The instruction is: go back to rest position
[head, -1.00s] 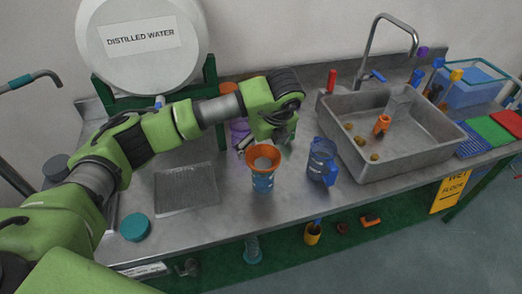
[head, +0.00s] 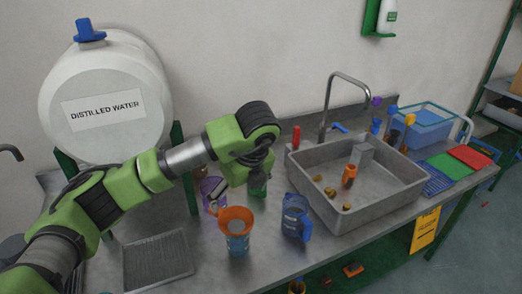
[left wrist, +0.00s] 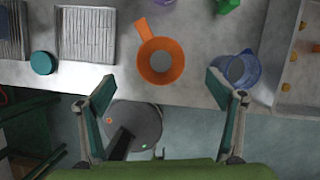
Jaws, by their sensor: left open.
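My left gripper (left wrist: 159,83) is open, with nothing between its two fingers in the left wrist view. In the head view my left arm reaches in from the left over the counter, and its wrist partly hides the gripper. An orange funnel (head: 236,215) sits on a blue vessel (head: 238,243) on the counter. In the left wrist view the funnel (left wrist: 160,60) lies beyond the fingertips, apart from them. A blue jug (head: 296,217) stands to its right. My right gripper is in neither view.
A white distilled water tank (head: 105,75) stands at the back left. A metal sink (head: 365,215) with a tap (head: 345,80) is on the right. A purple cup (head: 210,190) is close to my left gripper. A drain tray (head: 155,262) lies at the front left.

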